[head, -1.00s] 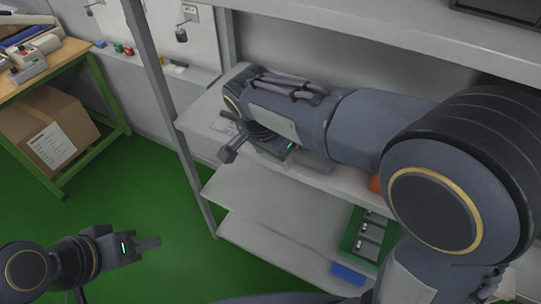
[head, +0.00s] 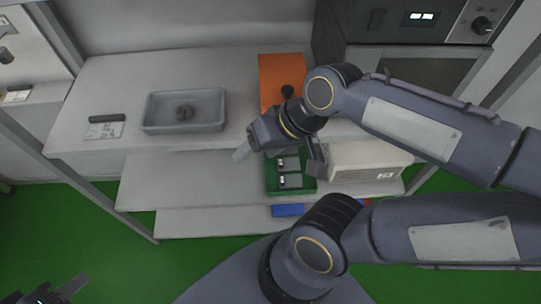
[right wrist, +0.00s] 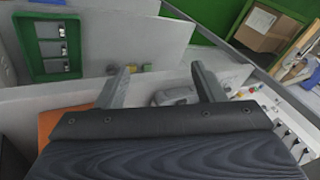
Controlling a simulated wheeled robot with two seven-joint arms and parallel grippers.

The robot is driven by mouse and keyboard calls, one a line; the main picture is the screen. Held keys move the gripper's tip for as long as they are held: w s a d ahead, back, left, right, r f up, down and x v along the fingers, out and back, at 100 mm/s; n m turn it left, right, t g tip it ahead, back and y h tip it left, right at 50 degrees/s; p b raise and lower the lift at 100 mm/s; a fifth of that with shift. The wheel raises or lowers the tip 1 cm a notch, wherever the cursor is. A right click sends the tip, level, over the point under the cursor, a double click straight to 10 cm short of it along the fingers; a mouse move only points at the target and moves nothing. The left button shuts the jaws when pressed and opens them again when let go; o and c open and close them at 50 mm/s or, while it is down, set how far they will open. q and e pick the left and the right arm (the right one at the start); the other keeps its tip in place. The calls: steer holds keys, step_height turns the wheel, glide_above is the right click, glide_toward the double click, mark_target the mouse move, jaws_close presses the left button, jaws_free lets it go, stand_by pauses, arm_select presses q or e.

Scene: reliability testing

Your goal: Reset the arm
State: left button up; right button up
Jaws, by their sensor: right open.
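My right arm reaches in from the right in the head view. Its gripper (head: 279,160) hangs in front of the shelf unit, above a green tray (head: 271,181) on a lower level. In the right wrist view the two fingers of this gripper (right wrist: 162,80) stand wide apart with nothing between them. My left gripper (head: 62,290) shows only in part at the bottom left corner of the head view, over the green floor. Its finger opening cannot be made out.
The upper shelf (head: 150,75) carries a grey tray (head: 152,126) with a round dark item, a small black bar (head: 107,118) and an orange box (head: 283,72). An appliance (head: 420,60) stands at the right. A white box (head: 365,163) lies lower. The front left floor is clear.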

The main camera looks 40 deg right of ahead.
steer(key=shift+s+d+f+n+t+h, duration=0.25)
steer(key=shift+s+t, duration=0.1)
steer(key=shift+s, duration=0.25)
steer(key=shift+s+d+f+n+t+h, duration=0.15)
steer(key=shift+s+f+n+t, duration=0.15)
steer(key=shift+s, duration=0.25)
steer(key=shift+r, duration=0.1)
